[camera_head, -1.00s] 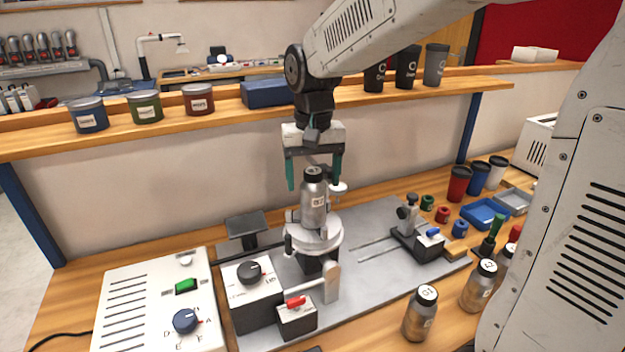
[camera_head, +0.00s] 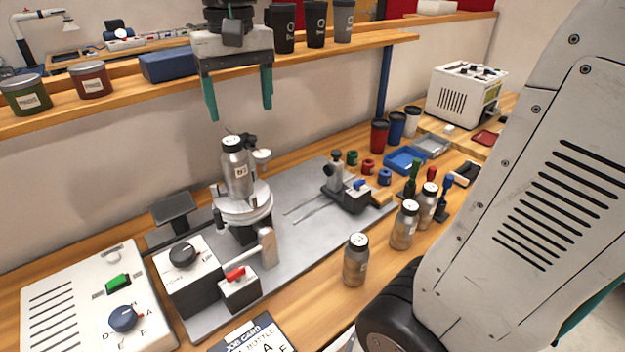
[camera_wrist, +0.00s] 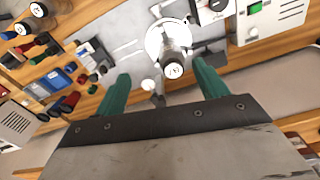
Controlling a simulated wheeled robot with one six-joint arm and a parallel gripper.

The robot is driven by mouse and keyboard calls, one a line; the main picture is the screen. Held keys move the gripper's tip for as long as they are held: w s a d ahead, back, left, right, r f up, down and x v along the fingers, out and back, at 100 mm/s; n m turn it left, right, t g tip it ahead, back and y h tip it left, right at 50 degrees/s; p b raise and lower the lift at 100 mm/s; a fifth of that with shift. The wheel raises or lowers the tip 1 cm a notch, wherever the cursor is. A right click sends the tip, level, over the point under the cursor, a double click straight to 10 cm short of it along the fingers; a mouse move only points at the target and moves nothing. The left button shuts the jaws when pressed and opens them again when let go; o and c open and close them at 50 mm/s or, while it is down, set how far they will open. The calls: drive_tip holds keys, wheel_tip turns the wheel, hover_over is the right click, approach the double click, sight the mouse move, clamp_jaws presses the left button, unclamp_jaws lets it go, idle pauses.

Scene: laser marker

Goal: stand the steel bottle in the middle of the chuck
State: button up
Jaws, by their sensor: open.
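A steel bottle (camera_head: 237,168) with a black cap ring and a white label stands upright on the round plate of the chuck (camera_head: 243,207). It also shows from above in the wrist view (camera_wrist: 173,62), with the chuck disc (camera_wrist: 160,38) under it. My gripper (camera_head: 240,108) is open and empty, above the bottle and apart from it. In the wrist view its two green fingers (camera_wrist: 160,88) stand either side of the bottle's line, with the bottle beyond the tips. Whether the bottle is exactly central on the chuck I cannot tell.
Several similar bottles (camera_head: 356,260) stand on the bench at the front right. A control box (camera_head: 95,300) is at the left. A wooden shelf (camera_head: 130,103) with tins and cups runs behind my gripper. A slide clamp (camera_head: 347,190) stands right of the chuck.

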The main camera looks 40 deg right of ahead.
drive_tip(key=s+f, duration=0.3)
drive_tip(key=s, duration=0.3)
drive_tip(key=s+d+f+n, duration=0.1)
drive_tip(key=s+f, duration=0.2)
drive_tip(key=s, duration=0.4)
drive_tip(key=s+d+f+n+t, duration=0.1)
drive_tip(key=s+f, duration=0.2)
drive_tip(key=s, duration=0.3)
drive_tip(key=shift+s+f, duration=0.2)
drive_tip(key=shift+f, duration=0.15)
